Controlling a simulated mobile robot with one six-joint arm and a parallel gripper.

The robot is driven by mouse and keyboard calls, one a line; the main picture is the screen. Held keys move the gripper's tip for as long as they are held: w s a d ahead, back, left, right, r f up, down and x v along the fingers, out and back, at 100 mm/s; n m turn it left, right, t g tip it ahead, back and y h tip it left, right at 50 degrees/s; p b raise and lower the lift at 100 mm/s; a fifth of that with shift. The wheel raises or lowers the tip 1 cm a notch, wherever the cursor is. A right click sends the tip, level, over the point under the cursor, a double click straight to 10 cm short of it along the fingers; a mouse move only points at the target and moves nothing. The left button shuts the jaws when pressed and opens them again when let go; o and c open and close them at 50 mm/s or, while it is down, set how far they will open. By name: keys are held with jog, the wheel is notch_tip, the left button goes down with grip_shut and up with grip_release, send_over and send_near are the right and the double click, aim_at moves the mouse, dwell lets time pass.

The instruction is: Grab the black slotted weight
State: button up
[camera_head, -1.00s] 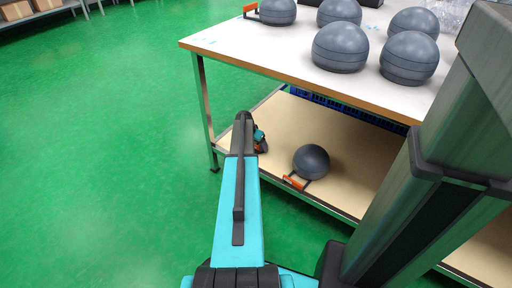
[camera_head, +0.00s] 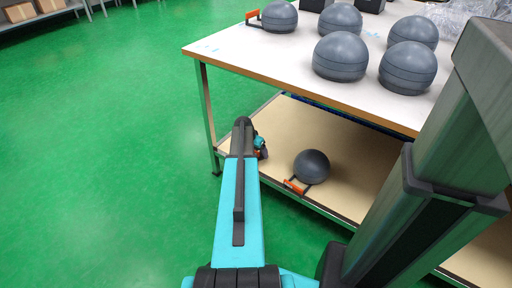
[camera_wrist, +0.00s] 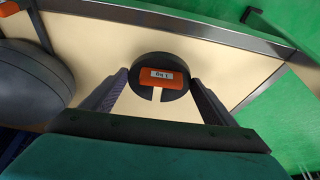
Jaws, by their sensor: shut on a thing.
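The black slotted weight (camera_wrist: 183,62) is a dark round disc with an orange label and a slot, on the beige lower shelf in the wrist view. My gripper (camera_wrist: 160,85) has one finger against each side of it and is shut on it. The lower part of the weight lies between the fingers. In the head view my gripper (camera_head: 261,147) is at the left end of the lower shelf, partly hidden behind my arm. The weight cannot be made out clearly there.
A grey dome with an orange handle (camera_head: 311,166) sits on the lower shelf (camera_head: 350,160), right of my gripper. It also shows at left in the wrist view (camera_wrist: 28,85). The white tabletop (camera_head: 270,55) above holds several grey domes. A table leg (camera_head: 207,115) stands left.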

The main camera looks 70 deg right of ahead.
jog(key=s+a+r+p, duration=0.1)
jog(key=s+a+p, duration=0.1)
jog(key=a, duration=0.8)
jog(key=shift+a, duration=0.2)
jog(key=shift+s+r, duration=0.1)
dwell(0.6)
